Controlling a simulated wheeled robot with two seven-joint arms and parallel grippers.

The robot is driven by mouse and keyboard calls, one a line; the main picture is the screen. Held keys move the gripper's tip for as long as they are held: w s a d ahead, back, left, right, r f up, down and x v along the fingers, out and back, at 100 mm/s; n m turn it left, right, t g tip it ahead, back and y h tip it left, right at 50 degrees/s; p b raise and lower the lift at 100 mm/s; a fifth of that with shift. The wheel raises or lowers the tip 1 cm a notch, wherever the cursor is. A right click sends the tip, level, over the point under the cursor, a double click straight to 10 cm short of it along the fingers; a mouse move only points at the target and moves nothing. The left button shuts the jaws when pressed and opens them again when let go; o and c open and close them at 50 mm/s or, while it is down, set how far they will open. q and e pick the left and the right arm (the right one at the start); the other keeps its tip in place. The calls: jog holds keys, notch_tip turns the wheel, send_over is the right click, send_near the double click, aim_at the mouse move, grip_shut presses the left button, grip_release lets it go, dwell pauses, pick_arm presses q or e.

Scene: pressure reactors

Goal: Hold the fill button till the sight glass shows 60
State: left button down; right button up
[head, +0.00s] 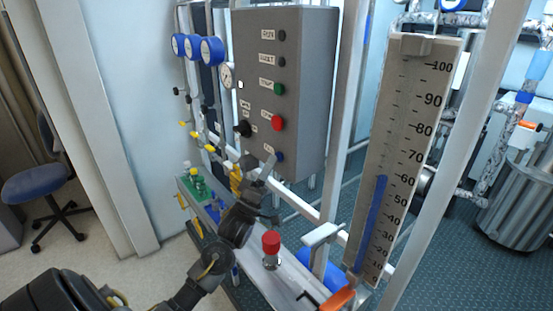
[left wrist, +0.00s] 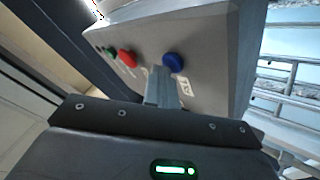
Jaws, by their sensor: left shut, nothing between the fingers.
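The grey control panel (head: 300,60) hangs on the frame with a blue button (head: 279,156) at its lower edge. The blue button also shows in the left wrist view (left wrist: 173,62), beside a small label too blurred to read. My left gripper (head: 268,165) is shut and empty, its tips right at the blue button; I cannot tell whether they touch it. In the left wrist view the closed fingers (left wrist: 162,88) end at the button's lower left. The sight glass (head: 410,110) has a blue column (head: 371,222) whose top is close to the 60 mark. My right gripper is out of view.
The panel also carries a red button (head: 277,124), a green button (head: 279,89) and a black knob (head: 242,128). Blue gauges (head: 212,50) stand at its left. A red-capped fitting (head: 271,244) stands on the bench below my arm. Frame posts flank the sight glass.

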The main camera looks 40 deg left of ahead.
pick_arm(q)
jog(key=shift+s, duration=0.1)
jog(key=shift+s+a, duration=0.25)
jog(key=shift+s, duration=0.5)
jog(key=shift+p, duration=0.3)
jog(key=s, duration=0.1)
jog(key=s+a, duration=0.1)
jog(key=s, duration=0.1)
jog(key=s+p, duration=0.1)
jog(key=shift+s+a, duration=0.25)
jog(key=shift+s, duration=0.15)
